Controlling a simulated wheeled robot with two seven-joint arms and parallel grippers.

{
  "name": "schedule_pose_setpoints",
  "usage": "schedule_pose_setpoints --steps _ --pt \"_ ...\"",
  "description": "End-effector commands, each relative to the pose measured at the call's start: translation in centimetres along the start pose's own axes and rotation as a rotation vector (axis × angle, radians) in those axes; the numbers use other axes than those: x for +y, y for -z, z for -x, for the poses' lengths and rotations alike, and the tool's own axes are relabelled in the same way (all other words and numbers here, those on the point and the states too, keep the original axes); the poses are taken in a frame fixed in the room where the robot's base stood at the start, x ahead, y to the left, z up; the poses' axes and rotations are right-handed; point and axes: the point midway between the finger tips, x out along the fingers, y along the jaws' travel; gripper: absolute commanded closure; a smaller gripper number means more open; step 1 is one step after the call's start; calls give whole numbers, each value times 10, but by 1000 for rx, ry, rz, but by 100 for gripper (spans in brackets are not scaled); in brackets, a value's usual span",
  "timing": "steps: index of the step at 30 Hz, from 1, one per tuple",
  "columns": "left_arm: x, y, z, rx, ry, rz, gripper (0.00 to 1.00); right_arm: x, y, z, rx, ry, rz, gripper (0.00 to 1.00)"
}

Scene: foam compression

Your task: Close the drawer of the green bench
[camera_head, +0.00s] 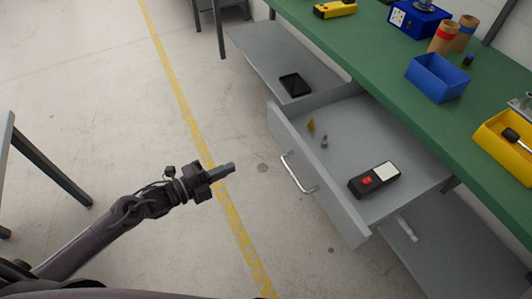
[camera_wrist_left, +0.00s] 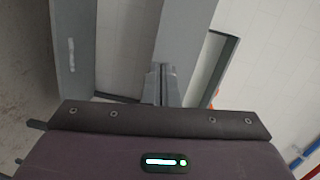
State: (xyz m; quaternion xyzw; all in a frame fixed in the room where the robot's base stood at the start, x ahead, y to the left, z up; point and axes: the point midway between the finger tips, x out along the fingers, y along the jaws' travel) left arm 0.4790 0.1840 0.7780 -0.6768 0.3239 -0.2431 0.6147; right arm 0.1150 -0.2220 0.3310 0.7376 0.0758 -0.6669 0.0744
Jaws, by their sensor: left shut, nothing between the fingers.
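The green bench (camera_head: 390,75) runs along the right of the head view. Its grey drawer (camera_head: 330,185) is pulled open, with a metal bar handle (camera_head: 298,173) on the front panel. Inside lie a black device with a red part (camera_head: 374,180), a small yellow piece (camera_head: 311,125) and a small grey piece (camera_head: 324,141). My left gripper (camera_head: 226,170) is shut and empty, in the air to the left of the handle and apart from it. In the left wrist view its fingers (camera_wrist_left: 161,85) are together in front of grey surfaces. My right gripper is not in view.
A lower grey shelf (camera_head: 262,58) holds a black tray (camera_head: 295,84). On the bench top are a blue bin (camera_head: 437,77), a yellow bin (camera_head: 500,150), cardboard tubes (camera_head: 444,38) and a blue device (camera_head: 415,18). The floor (camera_head: 110,110) between gripper and drawer is clear.

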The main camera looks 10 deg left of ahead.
Motion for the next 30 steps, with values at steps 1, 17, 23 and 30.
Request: schedule_pose_setpoints --steps 1,17,23,30 --pt "-7 12 -3 53 24 -56 100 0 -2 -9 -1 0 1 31" --pt "-35 36 -73 116 69 -129 100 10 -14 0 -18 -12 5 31" --pt "-37 41 -113 116 66 -127 100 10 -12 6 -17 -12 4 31" --pt "-36 44 -140 116 63 -127 100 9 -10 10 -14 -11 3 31"
